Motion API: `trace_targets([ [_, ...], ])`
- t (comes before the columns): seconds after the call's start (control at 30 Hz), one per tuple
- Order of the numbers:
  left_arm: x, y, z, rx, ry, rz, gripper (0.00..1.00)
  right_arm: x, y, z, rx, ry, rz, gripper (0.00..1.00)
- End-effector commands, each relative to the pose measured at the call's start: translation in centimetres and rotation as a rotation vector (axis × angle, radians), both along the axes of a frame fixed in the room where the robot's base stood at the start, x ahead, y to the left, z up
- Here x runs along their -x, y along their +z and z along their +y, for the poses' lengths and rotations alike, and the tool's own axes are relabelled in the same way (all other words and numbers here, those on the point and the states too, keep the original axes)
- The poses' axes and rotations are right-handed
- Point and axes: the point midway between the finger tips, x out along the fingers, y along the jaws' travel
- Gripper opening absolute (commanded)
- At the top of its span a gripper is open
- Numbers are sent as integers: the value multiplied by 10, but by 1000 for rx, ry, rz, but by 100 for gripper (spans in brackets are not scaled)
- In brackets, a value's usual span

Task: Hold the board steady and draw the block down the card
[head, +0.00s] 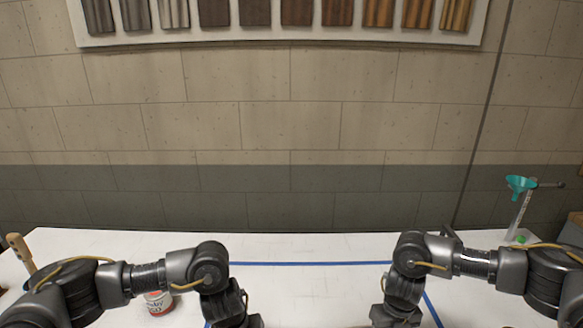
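No board, block or card shows in the head view. My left arm comes in from the left and bends down at the bottom edge. My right arm comes in from the right and also bends down at the bottom edge. Both grippers lie below the picture, so their fingers and anything in them are hidden.
The white table (310,248) carries blue tape lines (312,263). A red and white can (158,303) stands partly behind my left arm. A wooden handle (20,248) rises at the far left.

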Motion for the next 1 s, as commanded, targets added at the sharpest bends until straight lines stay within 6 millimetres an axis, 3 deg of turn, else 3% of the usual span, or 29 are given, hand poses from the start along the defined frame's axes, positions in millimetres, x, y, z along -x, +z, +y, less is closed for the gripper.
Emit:
trace_targets([
  [0.47,1,-1,2,-4,-2,3,0,-1,0,-9,4,-2,0,1],
  [0.5,1,-1,2,-4,-2,3,0,-1,0,-9,4,-2,0,34],
  [0.63,1,-1,1,-4,-2,3,0,-1,0,-8,2,-1,0,50],
  [1.0,1,-1,0,-2,0,2,0,-1,4,-7,0,1,-1,54],
])
